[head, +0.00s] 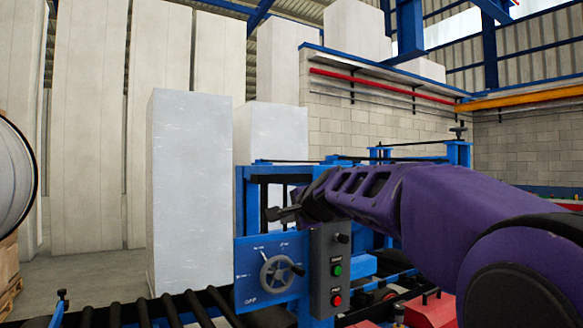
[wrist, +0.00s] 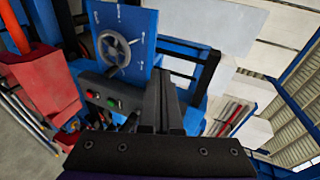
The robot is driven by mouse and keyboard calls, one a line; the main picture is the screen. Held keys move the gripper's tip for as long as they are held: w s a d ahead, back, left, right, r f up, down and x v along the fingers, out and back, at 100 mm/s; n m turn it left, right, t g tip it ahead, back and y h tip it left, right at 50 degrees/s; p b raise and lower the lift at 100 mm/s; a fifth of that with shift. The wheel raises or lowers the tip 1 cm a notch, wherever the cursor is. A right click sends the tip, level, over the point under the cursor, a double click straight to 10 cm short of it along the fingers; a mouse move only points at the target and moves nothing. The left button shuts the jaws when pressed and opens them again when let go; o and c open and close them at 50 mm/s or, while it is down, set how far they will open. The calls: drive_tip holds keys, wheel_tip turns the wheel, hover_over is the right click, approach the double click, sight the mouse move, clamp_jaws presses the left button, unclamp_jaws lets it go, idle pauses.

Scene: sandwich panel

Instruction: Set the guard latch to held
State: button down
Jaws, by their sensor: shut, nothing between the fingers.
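A blue panel (head: 254,252) carries a grey handwheel (head: 276,273) with a dark handle and small white markings around it. To its right is a dark control box (head: 325,265) with a black knob, a green button (head: 337,270) and a red button (head: 336,300). I cannot tell which part is the guard latch. My gripper (head: 276,213) is shut and empty, above the panel's top edge in the head view. In the wrist view, my gripper (wrist: 162,80) points past the panel's right side. The handwheel (wrist: 114,50) and control box (wrist: 100,92) show to its left.
A black roller conveyor (head: 150,312) runs below the panel. A blue machine frame (head: 250,190) stands behind it. A tall white block (head: 188,190) stands at the left. Red machine parts (head: 428,308) lie low beneath my arm. Open floor shows at the far left.

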wheel_tip(320, 180, up, 11)
drive_tip(key=p, duration=0.2)
drive_tip(key=shift+r, duration=0.15)
idle(0.4)
